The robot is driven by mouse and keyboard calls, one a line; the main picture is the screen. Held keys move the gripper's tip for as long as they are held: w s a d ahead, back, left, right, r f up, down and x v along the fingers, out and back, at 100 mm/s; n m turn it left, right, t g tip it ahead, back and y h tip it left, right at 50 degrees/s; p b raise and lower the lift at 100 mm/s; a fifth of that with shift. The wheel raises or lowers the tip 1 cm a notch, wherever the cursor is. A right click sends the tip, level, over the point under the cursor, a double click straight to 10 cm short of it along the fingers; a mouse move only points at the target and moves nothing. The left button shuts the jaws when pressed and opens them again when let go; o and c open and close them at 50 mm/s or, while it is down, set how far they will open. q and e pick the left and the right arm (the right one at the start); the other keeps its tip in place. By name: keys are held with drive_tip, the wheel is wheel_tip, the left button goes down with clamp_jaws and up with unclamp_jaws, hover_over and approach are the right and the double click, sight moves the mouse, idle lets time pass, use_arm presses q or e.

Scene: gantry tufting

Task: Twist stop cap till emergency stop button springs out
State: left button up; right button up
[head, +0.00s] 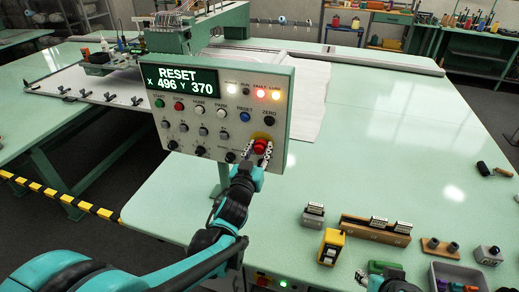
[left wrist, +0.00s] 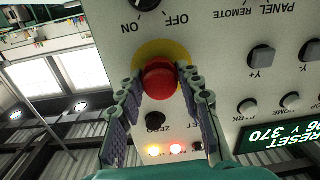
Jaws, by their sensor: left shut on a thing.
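The red emergency stop cap (head: 262,146) sits on a yellow disc at the lower right of the grey control panel (head: 215,145). My left gripper (head: 259,152) is shut on the stop cap, one finger on each side. In the left wrist view the red cap (left wrist: 159,78) lies between the jointed fingertips of my left gripper (left wrist: 160,82), with the yellow disc (left wrist: 150,50) behind it. How far the cap stands out is hard to tell. My right gripper (head: 385,281) shows only partly at the bottom edge; its fingers are unclear.
The panel display (head: 178,80) reads RESET X 496 Y 370; white, red and orange lamps (head: 262,93) glow. Buttons and knobs surround the cap. On the pale green table (head: 400,150) stand a yellow block (head: 331,247), a wooden rack (head: 375,229) and a grey bin (head: 458,277). The table's middle is clear.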

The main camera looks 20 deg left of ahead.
use_arm(q)
drive_tip(key=m, duration=0.3)
drive_tip(key=shift+m, duration=2.1)
drive_tip(key=o, duration=1.2)
drive_tip(key=shift+c, duration=0.2)
drive_tip(key=s, duration=1.2)
drive_tip(key=shift+f, duration=0.15)
